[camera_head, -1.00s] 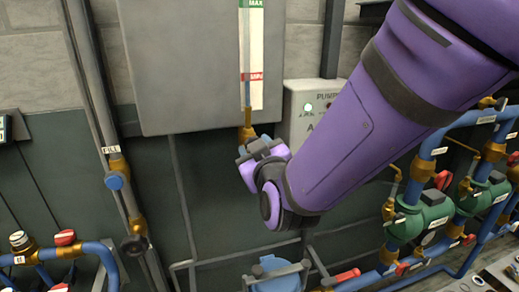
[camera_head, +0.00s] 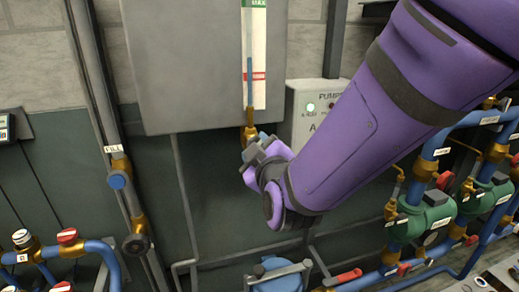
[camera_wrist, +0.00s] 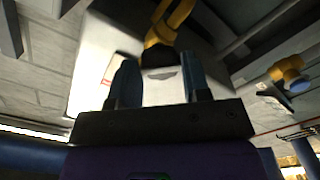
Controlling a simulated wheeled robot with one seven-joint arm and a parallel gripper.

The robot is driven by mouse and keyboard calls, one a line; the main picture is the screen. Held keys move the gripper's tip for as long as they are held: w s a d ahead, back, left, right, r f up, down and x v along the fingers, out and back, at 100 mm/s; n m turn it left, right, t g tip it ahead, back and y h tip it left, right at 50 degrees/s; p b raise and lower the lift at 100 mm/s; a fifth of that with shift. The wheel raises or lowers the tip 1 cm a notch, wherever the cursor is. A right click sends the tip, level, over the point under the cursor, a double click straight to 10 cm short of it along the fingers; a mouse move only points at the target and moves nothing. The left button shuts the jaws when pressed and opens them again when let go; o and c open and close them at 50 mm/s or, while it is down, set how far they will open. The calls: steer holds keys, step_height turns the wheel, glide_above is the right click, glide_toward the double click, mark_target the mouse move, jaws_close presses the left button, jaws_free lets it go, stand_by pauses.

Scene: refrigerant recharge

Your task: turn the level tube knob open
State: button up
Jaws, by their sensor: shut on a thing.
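The level tube (camera_head: 249,80) runs down a white scale with a green MAX band at the top and a red mark lower down. Blue shows in the tube to a little above the red mark. A brass fitting (camera_head: 249,131) is at the tube's foot; it also shows in the wrist view (camera_wrist: 162,28). My gripper (camera_head: 256,146) is at this fitting, from below and the right. In the wrist view my gripper (camera_wrist: 160,80) has its two fingers either side of a dark piece below the brass. It is shut on the level tube knob, which is mostly hidden.
A grey tank (camera_head: 185,70) is behind the tube. Green pumps (camera_head: 430,212) on blue pipes are at the right. A fill pipe with a blue knob (camera_head: 118,180) is at the left.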

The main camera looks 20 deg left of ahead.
steer(key=shift+r, duration=0.1)
steer(key=n, duration=0.4)
steer(key=shift+n, duration=0.3)
steer(key=n, duration=0.3)
steer(key=o, duration=0.9)
steer(key=v, duration=0.7)
